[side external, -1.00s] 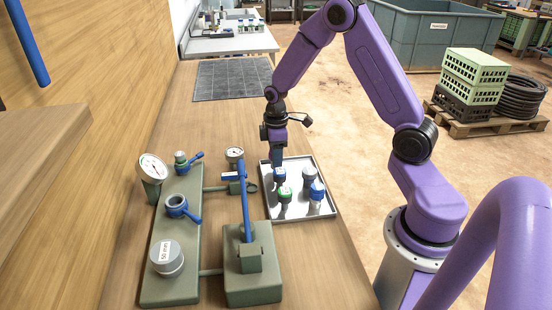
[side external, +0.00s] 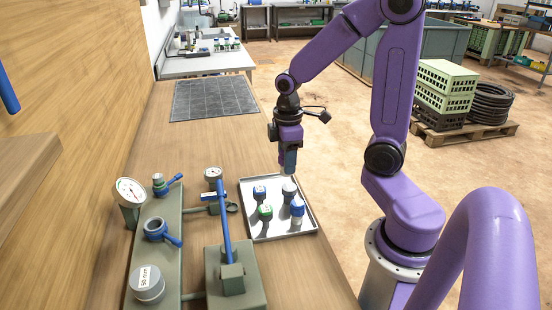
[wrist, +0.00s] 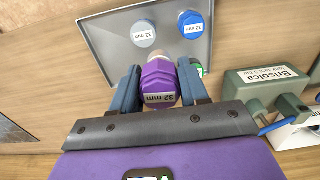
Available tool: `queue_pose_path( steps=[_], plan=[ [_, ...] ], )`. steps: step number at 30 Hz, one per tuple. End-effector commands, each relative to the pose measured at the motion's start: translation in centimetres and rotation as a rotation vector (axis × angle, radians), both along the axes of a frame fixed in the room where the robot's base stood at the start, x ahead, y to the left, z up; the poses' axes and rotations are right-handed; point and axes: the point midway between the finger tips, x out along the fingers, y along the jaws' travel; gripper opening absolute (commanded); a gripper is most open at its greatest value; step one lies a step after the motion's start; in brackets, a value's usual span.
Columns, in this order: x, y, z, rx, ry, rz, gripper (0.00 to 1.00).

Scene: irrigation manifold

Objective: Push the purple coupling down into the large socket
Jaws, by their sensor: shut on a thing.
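My gripper (wrist: 160,88) is shut on the purple coupling (wrist: 158,80), with one finger on each side of it. The coupling is a purple hex body labelled 32 mm, with a paler end beyond it. In the side view my gripper (side external: 289,168) is above the far part of the tray, and the coupling is not clearly visible there. The manifold (side external: 160,265) stands at the left. An open socket with a blue ring and handle (side external: 157,229) is in its middle, and a smaller one (side external: 159,183) is behind. I cannot tell which is the large socket.
The grey tray (side external: 308,222) holds blue, grey and green-topped couplings; some show in the wrist view. A grey cap marked 50 mm (side external: 147,284) sits at the manifold's front. A gauge (side external: 130,192), a green block (side external: 235,270) and an upright blue lever (side external: 224,222) stand nearby.

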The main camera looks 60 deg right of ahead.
Motion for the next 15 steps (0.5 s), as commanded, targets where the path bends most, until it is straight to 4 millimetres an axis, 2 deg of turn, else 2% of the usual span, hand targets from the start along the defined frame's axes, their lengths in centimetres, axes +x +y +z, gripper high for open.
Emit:
queue_pose_path(
  steps=[4,8,11,15],
  plan=[
    [-1.0,0.3,0.5,0.001,-0.002,0.0,0.14],
    [-0.9,0.6,0.7,0.001,-0.001,0.001,0.14],
    [0.4,1.4,1.1,0.0,0.0,0.001,0.14],
    [3.9,3.7,1.6,-0.001,0.001,0.0,0.14]
  ],
)
